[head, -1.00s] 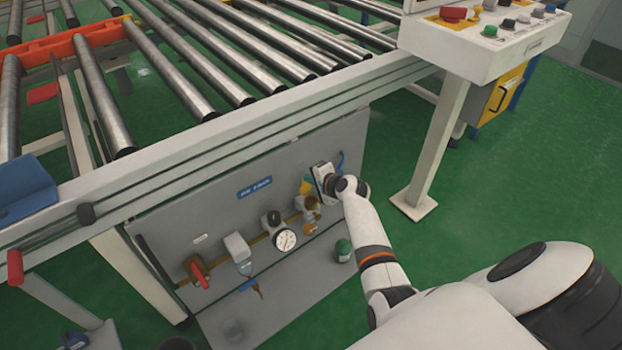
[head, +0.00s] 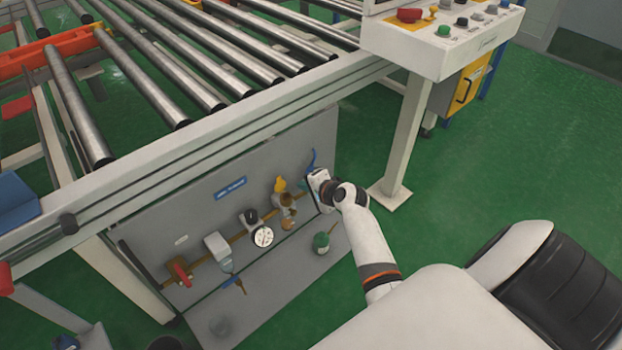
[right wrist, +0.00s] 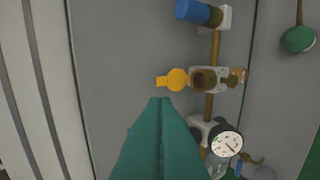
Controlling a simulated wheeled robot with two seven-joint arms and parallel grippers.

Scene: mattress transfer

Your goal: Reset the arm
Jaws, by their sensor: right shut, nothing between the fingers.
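My right gripper (head: 320,188) hangs in front of the grey panel under the roller conveyor, to the right of the valves in the head view. Its fingertips are hard to make out there. In the right wrist view its teal fingers (right wrist: 160,103) are together with nothing between them. Their tips appear just below the yellow handle (right wrist: 173,80) in that picture; I cannot tell the gap in depth. My right arm (head: 372,250) reaches out from the lower right. My left gripper is not in view.
The panel carries a pressure gauge (head: 263,237), a red-handled valve (head: 180,272) and a green-topped item (head: 321,242). The conveyor frame (head: 200,150) runs above. A control box (head: 440,45) on a post (head: 402,140) stands right. Green floor (head: 540,130) is open at right.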

